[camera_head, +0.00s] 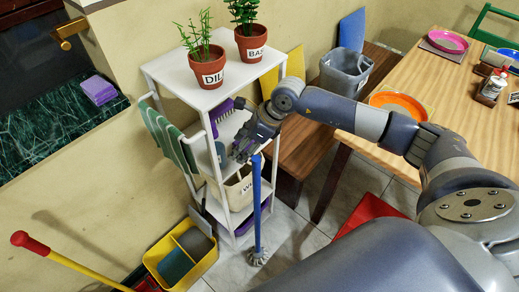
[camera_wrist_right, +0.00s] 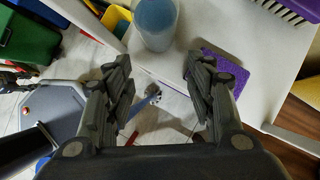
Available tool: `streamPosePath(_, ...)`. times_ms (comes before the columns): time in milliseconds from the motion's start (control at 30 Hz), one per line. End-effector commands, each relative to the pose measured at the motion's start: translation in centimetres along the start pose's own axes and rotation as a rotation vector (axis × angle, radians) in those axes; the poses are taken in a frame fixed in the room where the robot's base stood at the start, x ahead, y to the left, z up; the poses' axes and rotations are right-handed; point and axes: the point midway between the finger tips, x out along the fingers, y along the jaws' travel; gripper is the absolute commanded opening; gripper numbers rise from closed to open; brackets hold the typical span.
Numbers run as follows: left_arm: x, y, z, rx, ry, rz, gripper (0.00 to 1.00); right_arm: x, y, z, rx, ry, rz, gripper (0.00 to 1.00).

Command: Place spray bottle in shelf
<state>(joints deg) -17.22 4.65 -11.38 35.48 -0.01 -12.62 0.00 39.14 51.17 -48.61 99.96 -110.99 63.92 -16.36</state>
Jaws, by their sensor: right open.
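The white shelf (camera_head: 203,92) stands against the wall with open tiers. My right gripper (camera_head: 243,150) is at the front of its middle tier. In the right wrist view, my right gripper (camera_wrist_right: 157,78) is open with nothing between its fingers. A blue-grey translucent cylinder (camera_wrist_right: 156,22), probably the spray bottle, stands on the white tier just beyond the fingertips, apart from them. In the head view, a bluish piece (camera_head: 219,149) shows beside the gripper, partly hidden. My left gripper is not in view.
Two potted plants (camera_head: 207,71) stand on the shelf top. A purple sponge (camera_wrist_right: 224,68) and purple brush (camera_wrist_right: 292,9) share the middle tier. A blue-handled mop (camera_head: 257,205) stands in front. A yellow bucket (camera_head: 152,262) and wooden bench (camera_head: 303,140) flank the shelf.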

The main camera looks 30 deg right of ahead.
Motion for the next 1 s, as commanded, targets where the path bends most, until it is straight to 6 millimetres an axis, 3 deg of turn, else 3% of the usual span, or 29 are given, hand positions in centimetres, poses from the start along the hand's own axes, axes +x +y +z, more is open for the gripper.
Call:
streamPosePath(100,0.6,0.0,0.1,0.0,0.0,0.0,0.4,-1.1,0.0,-2.4,0.001,0.002,0.0,0.5)
streamPosePath(300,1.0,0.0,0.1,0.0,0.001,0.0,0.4,-2.4,0.0,-4.5,-0.001,0.001,0.0,0.5)
streamPosePath(1000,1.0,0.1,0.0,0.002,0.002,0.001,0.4,-3.1,0.0,-5.0,-0.001,-0.001,0.001,0.5)
